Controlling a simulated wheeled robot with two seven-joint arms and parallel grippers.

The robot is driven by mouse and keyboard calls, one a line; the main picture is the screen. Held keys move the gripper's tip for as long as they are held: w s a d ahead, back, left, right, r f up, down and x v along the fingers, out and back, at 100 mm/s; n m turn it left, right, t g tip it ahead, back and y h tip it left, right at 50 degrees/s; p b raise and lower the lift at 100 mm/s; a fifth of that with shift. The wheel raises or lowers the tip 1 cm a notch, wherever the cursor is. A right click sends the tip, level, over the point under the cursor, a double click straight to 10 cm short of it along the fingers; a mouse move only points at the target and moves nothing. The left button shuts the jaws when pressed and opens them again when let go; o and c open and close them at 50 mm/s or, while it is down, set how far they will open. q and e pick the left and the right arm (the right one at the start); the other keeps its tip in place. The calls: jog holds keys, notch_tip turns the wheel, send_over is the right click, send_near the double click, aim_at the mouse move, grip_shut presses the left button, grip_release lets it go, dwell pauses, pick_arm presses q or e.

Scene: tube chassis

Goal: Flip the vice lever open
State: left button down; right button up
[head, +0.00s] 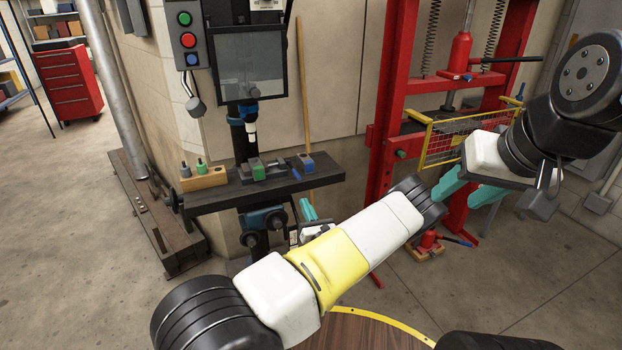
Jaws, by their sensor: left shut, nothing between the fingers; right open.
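A drill press table (330,172) carries a small dark vice with a green block (257,168) near its middle. A short blue lever-like piece (296,174) shows just right of the vice; I cannot tell whether it is the vice lever or its exact position. My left gripper (308,210) has teal fingers that are shut and empty. It is just below the table's front edge, right of the vice and apart from it, its body partly hidden behind my white and yellow arm. My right gripper (468,189) is open and empty, well to the right, before the red press.
A wooden block with small bottles (203,178) stands at the table's left, and a blue and brown block (305,162) at its right. The red press frame (385,130) has a yellow guard (450,140). A button box (187,40) hangs above left.

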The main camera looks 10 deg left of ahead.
aim_at(299, 185)
pick_arm(q)
jog(key=shift+w+d+f+m+h, duration=0.1)
jog(key=shift+d+f+m+h, duration=0.2)
jog(key=shift+f+m, duration=0.1)
jog(key=x, duration=1)
jog(key=shift+r, duration=0.2)
jog(key=shift+d+r, duration=0.1)
